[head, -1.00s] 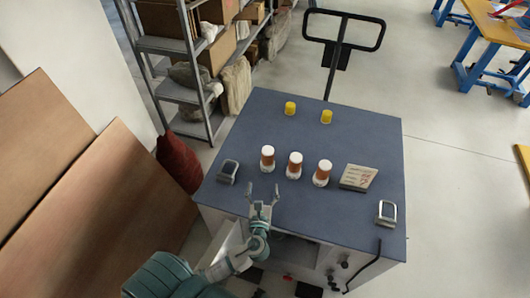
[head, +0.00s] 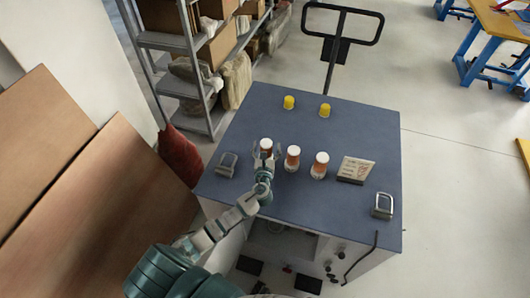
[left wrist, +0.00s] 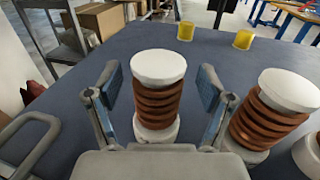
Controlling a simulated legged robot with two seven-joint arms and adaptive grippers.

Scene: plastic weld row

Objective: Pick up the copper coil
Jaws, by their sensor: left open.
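Three copper coils with white ends stand upright in a row on the dark blue top of a cart. The left coil (head: 266,146) is between the open fingers of my left gripper (head: 265,156). In the left wrist view this coil (left wrist: 157,98) stands between the two blue-padded fingers (left wrist: 160,105), with a gap on both sides. The middle coil (head: 292,158) is just right of the gripper, and in the left wrist view it (left wrist: 270,112) stands beside the right finger. The right coil (head: 320,165) is farther right. My right gripper is not in view.
Two yellow cups (head: 289,102) (head: 325,110) stand farther back on the cart top (head: 340,130). Metal handles (head: 227,164) (head: 383,205) sit near the left and right edges. The cart's push handle (head: 343,25) rises behind.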

